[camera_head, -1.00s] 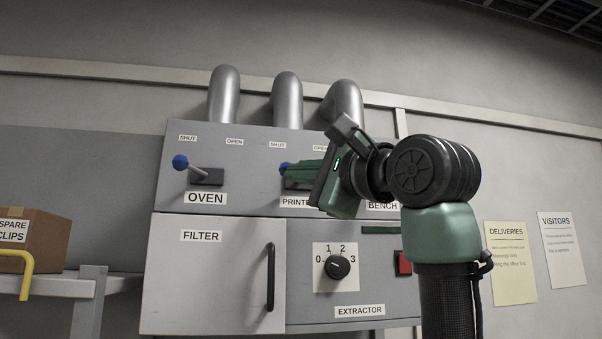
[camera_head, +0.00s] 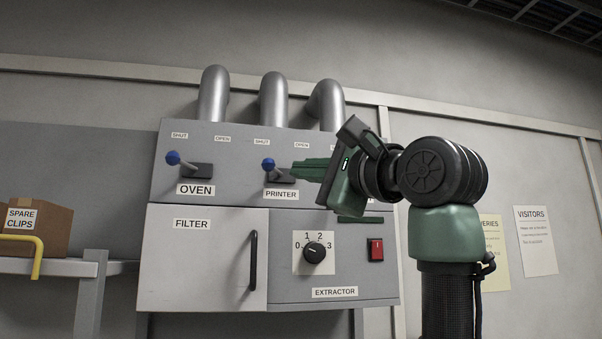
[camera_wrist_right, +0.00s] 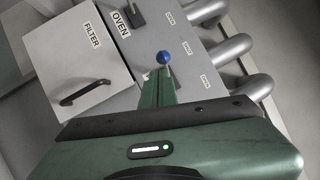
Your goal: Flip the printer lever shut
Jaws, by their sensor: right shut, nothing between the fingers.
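The printer lever (camera_head: 268,164) has a blue ball on a grey stem and stands above the PRINTER label (camera_head: 281,195). It leans left, toward its SHUT label (camera_head: 262,141). My right gripper (camera_head: 296,170) is shut and empty, its green fingertips just right of the lever and pointing left at it. In the right wrist view the lever's blue ball (camera_wrist_right: 163,57) shows just beyond the fingertips (camera_wrist_right: 160,74). I cannot tell whether they touch the lever; a small gap seems to show in the head view. My left gripper is not in view.
The oven lever (camera_head: 173,158), also blue-tipped and leaning left, is left of the printer lever. The bench lever is hidden behind my right gripper. Below are the filter door (camera_head: 195,265), extractor dial (camera_head: 314,252) and red switch (camera_head: 375,250). Pipes (camera_head: 273,100) rise behind.

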